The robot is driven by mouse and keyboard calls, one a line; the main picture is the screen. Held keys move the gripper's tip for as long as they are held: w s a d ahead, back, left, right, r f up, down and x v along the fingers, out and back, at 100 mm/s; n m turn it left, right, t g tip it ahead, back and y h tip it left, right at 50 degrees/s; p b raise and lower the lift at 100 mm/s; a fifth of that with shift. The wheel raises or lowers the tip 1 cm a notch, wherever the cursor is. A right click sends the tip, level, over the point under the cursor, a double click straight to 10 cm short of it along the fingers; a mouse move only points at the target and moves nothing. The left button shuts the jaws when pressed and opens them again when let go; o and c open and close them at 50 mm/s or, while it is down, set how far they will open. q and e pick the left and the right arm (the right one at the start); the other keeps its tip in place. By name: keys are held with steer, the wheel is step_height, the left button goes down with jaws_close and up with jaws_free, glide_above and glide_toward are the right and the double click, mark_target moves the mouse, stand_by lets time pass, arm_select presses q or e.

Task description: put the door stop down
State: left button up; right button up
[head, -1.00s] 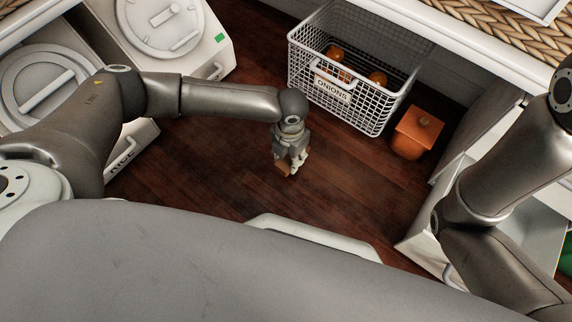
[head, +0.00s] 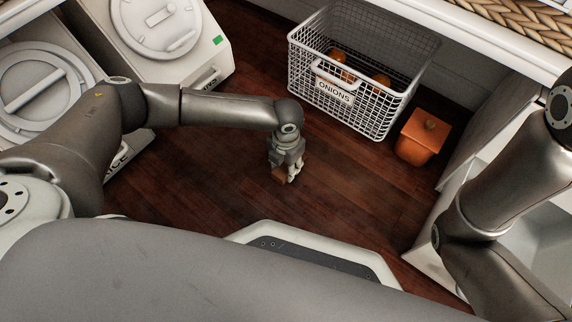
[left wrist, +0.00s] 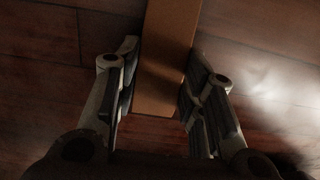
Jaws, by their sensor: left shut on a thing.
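The door stop (left wrist: 166,55) is a brown wooden block. In the left wrist view it lies between the two fingers of my left gripper (left wrist: 160,85), which is shut on it. In the head view my left gripper (head: 287,174) points down over the dark wooden floor (head: 220,180), and a bit of the door stop (head: 279,174) shows at its fingertips. Whether the block touches the floor I cannot tell. My right arm comes in at the right, but its gripper is out of frame.
A white wire basket (head: 375,122) marked ONIONS stands on the floor beyond the gripper. An orange lidded pot (head: 419,140) stands right of it. White bins (head: 205,50) stand at the upper left. The floor around the gripper is clear.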

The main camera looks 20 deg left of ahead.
mark_target(286, 167)
arm_select(q)
steer(key=o, duration=1.1)
steer(key=shift+f, duration=0.1)
steer(key=shift+c, duration=0.2)
step_height(286, 167, up, 12)
steer(key=p, duration=0.8)
steer(key=shift+d, duration=0.1)
